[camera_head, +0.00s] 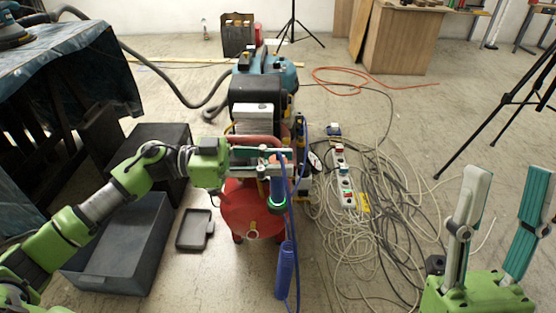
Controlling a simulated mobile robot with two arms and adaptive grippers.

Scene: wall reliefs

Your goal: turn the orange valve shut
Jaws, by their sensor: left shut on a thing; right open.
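My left arm comes in from the left, and its gripper (285,161) is shut on the small orange valve (275,159). The valve sits above a blue cylindrical part with a teal ring, on the red compressor tank (240,212). The fingers point right and cover much of the valve, so its exact angle cannot be told. My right gripper (508,178) is at the lower right, pointing up, open and empty, far from the valve.
A coiled blue hose (286,270) hangs in front of the tank. A power strip (343,182) and tangled cables (385,215) lie to its right. A grey bin (122,245) and a small black tray (195,229) stand at left. A tripod (510,97) is at right.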

